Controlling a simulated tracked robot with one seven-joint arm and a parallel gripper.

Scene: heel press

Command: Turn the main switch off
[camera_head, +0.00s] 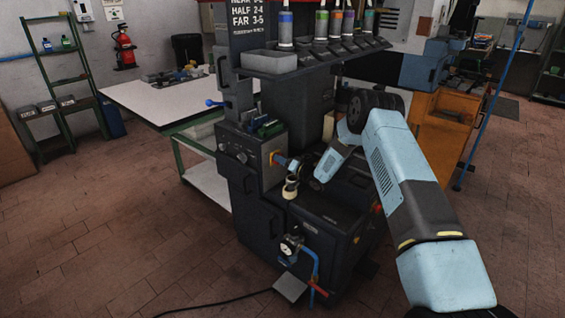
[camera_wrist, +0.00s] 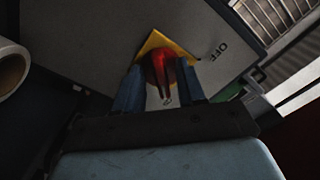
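The main switch (camera_wrist: 163,72) is a red rotary handle on a yellow diamond-shaped plate, on the grey panel of the press. The word OFF is printed on the panel to its right in the wrist view. In the head view the switch's yellow plate (camera_head: 275,157) shows on the side of the control box, with the handle mostly hidden. My gripper (camera_wrist: 162,88) is at the switch, with one blue finger on each side of the red handle. The fingers stand apart, with a gap beside the handle on the left; contact on the right is unclear.
A pale roll (camera_head: 290,187) sits just below the switch; it also shows at the left of the wrist view (camera_wrist: 10,68). A shelf (camera_head: 300,62) with several bottles is above. A pressure gauge (camera_head: 291,245) with a blue pipe is below.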

